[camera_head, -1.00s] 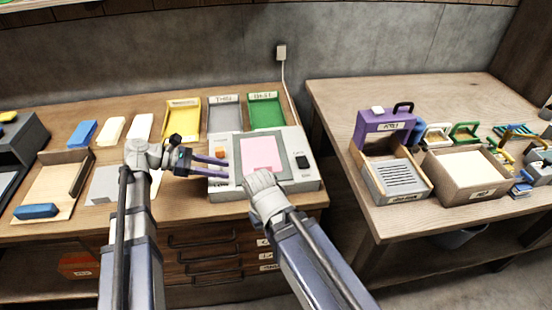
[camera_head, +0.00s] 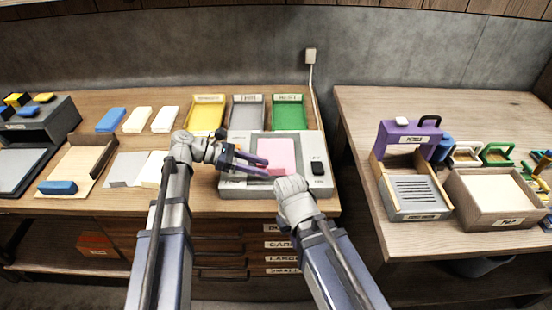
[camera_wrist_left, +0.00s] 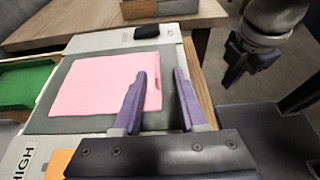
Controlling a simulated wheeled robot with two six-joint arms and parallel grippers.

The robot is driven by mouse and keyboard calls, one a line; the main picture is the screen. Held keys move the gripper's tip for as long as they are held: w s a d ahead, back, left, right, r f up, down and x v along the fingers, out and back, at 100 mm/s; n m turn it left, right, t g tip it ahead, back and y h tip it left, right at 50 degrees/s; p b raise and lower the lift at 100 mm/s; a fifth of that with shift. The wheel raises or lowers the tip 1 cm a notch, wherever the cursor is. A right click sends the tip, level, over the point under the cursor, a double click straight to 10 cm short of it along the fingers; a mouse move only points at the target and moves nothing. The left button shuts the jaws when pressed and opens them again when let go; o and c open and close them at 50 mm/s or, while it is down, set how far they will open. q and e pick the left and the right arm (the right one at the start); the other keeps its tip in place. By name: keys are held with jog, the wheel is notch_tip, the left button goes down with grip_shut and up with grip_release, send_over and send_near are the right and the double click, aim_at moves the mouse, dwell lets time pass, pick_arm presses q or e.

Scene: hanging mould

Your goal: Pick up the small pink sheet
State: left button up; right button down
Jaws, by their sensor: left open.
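The small pink sheet (camera_head: 281,156) lies flat on the grey plate of a light grey machine (camera_head: 233,191) on the left bench. It also shows in the left wrist view (camera_wrist_left: 98,84). My left gripper (camera_head: 267,167) is open with purple fingers, at the left side of the sheet in the head view. In the left wrist view (camera_wrist_left: 165,92) one finger overlaps the sheet's near edge and the other is past it. I cannot tell whether they touch. My right arm reaches in below the machine; its dark gripper shows at the upper right of the wrist view (camera_wrist_left: 245,60).
Yellow (camera_head: 206,112), grey (camera_head: 247,112) and green (camera_head: 288,111) trays stand behind the machine.

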aim_at(276, 169)
pick_arm(q)
jog(key=b+x, duration=0.1)
jog(key=x, duration=0.3)
jog(key=shift+w+d, duration=0.15)
jog(key=shift+d, duration=0.4)
jog(key=shift+c, duration=0.3)
grip_shut()
